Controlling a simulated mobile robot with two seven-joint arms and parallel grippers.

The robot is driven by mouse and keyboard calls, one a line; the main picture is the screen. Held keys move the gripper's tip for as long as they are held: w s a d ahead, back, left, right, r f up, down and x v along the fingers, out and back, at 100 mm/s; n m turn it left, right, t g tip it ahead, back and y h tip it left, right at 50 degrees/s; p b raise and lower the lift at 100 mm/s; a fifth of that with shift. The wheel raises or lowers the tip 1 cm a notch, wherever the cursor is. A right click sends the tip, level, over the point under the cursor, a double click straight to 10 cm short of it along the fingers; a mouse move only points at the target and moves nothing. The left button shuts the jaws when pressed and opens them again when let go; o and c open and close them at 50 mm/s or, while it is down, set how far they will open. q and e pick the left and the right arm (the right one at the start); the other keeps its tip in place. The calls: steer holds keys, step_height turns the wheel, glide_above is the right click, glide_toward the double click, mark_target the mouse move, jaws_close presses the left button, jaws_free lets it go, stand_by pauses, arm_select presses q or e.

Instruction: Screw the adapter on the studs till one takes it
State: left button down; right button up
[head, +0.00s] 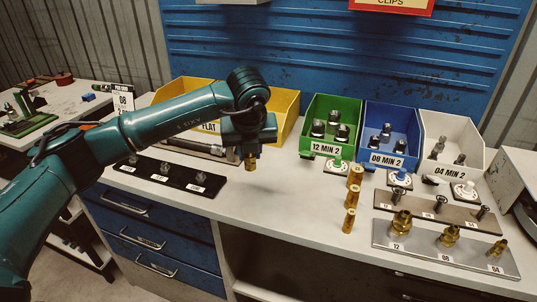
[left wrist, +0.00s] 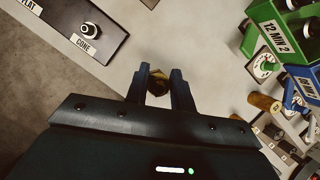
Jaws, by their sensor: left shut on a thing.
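My left gripper (head: 251,152) is shut on a brass adapter (head: 250,163), which points down above the bench. The adapter also shows between the two fingers in the left wrist view (left wrist: 158,83). A black stud plate (head: 178,182) with several studs lies left of the gripper. One of its studs (left wrist: 90,31), by the label CONE, shows in the left wrist view, apart from the held adapter. My right gripper is not in view.
Green (head: 316,125), blue (head: 372,137) and white (head: 470,138) bins of fittings stand at the back. Several brass pieces (head: 354,176) stand right of the gripper. A grey plate (head: 422,257) with brass fittings lies front right. Bare bench top lies under the gripper.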

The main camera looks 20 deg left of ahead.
arm_select(q)
steer(key=a+r+m+h+p, duration=0.1)
steer(key=a+r+m+p, duration=0.1)
steer(key=a, duration=1.1)
steer(key=shift+s+a+r+m+p, duration=0.3)
steer(key=shift+s+a+r+p, duration=0.05)
steer(key=shift+s, duration=0.1)
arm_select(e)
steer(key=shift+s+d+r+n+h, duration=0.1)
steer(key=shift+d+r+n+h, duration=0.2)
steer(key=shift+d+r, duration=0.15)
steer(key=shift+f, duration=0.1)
arm_select(q)
step_height(320, 180, down, 2)
steer(key=shift+f+b, duration=0.1)
steer(key=shift+b, duration=0.8)
steer(key=shift+f+b, duration=0.65)
steer(key=shift+f, duration=0.25)
steer(key=shift+f+b, duration=0.65)
steer(key=shift+f, duration=0.25)
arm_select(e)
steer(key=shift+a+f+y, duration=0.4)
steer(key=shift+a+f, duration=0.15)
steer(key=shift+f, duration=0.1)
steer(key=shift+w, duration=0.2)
